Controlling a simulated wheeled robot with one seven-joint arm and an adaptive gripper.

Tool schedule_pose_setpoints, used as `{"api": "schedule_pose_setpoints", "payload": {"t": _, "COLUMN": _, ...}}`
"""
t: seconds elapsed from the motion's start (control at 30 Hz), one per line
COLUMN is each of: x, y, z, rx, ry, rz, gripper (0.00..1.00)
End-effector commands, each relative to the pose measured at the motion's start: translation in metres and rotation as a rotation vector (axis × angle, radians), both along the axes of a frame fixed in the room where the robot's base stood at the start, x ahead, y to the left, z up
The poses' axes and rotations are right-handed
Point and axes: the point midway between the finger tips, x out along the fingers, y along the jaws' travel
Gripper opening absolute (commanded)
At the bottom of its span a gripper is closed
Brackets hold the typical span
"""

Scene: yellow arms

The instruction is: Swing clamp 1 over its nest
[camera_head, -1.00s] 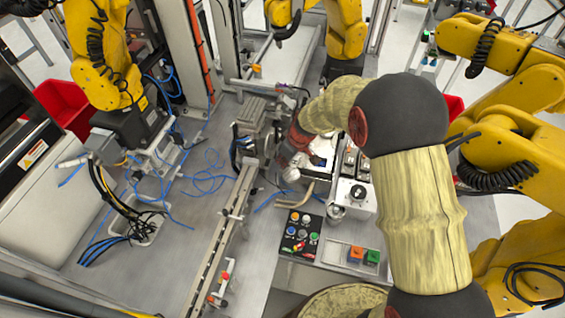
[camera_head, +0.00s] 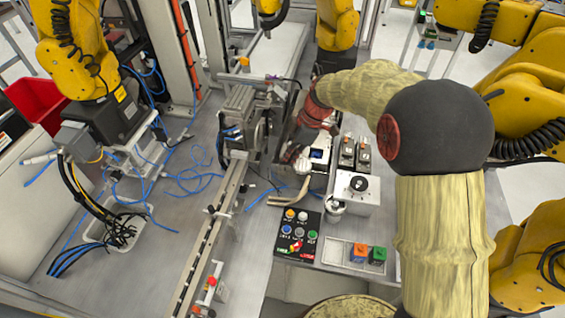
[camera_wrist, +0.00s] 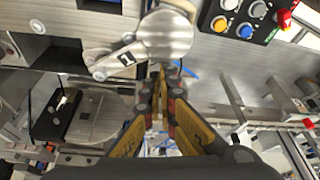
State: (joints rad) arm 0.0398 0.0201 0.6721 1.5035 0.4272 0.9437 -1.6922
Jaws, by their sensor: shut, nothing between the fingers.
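Clamp 1 (camera_wrist: 127,58) is a metal swing arm marked "1", with a large round pale knob (camera_wrist: 168,33) at its right end, in the wrist view. Its other end pivots at the left on a metal plate. A dark square pocket (camera_wrist: 62,52), which looks like its nest, lies open to the left; the arm points away from it. My gripper (camera_wrist: 160,72) is shut and empty, its fingertips close to the knob; I cannot tell whether they touch. In the head view the knob (camera_head: 301,165) shows just below my gripper (camera_head: 297,152), beside the dark and blue fixture (camera_head: 319,155).
A button panel (camera_head: 298,235) and a tray (camera_head: 345,251) with orange and green blocks stand in front. A white box with a black dial (camera_head: 358,190) is right of the fixture. A conveyor rail (camera_head: 212,235) runs along the left. Yellow robot arms stand around.

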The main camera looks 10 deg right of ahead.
Motion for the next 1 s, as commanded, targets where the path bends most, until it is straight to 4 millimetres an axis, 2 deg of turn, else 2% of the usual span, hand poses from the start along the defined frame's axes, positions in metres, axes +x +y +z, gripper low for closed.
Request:
{"api": "schedule_pose_setpoints", "payload": {"t": 0.7, "x": 0.002, "y": -0.048, "z": 0.000, "rx": 0.000, "ry": 0.002, "rz": 0.660, "gripper": 0.00}}
{"api": "schedule_pose_setpoints", "payload": {"t": 1.0, "x": 0.008, "y": -0.061, "z": 0.001, "rx": 0.000, "ry": 0.000, "rz": 0.654, "gripper": 0.00}}
